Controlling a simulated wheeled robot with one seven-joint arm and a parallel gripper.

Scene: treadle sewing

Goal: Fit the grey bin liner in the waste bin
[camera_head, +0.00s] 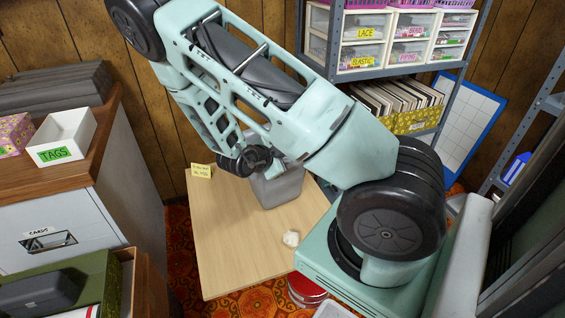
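A grey, open-topped, tapered container (279,191) stands on the light wooden table top, below my arm. I cannot tell whether it is the waste bin, the grey liner, or one inside the other. My arm hides its upper part and rim. My wrist comes down at the container's upper left. My gripper (270,168) is mostly hidden at the container's top, and its fingers cannot be made out. I cannot tell whether it touches or holds anything.
The light wooden table (230,245) is mostly clear. It holds a yellow note (201,171) and a small whitish crumpled thing (291,239). A red tin (306,291) sits by its front edge. A drawer cabinet (60,225) stands left; a metal shelf (342,75) stands behind.

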